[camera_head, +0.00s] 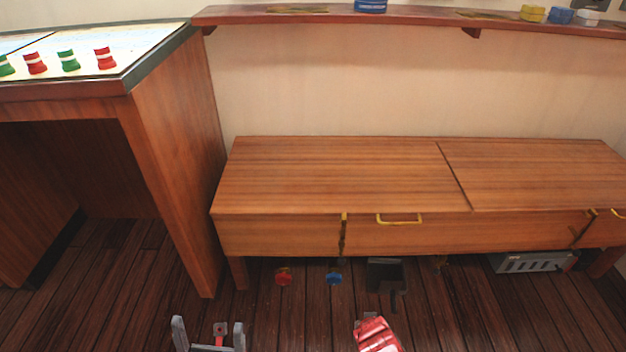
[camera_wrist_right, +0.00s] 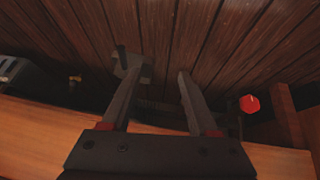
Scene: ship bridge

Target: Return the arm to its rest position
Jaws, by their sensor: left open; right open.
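My left gripper (camera_head: 208,338) shows at the bottom of the head view, its two grey fingers spread wide with nothing between them. A red part of what looks like my right arm shows at the bottom centre; its fingers are not clear there. In the right wrist view my right gripper (camera_wrist_right: 155,74) is open and empty. Its fingers are apart, with the dark plank floor (camera_wrist_right: 155,25) beyond them and the wooden bench edge (camera_wrist_right: 30,135) close by.
A wooden bench (camera_head: 330,175) stands against the wall, with a chart table (camera_head: 170,140) to its left and a shelf (camera_head: 420,18) above. Under the bench are a red item (camera_head: 283,277), a blue item (camera_head: 334,278), a black object (camera_head: 386,274) and a grey box (camera_head: 530,263).

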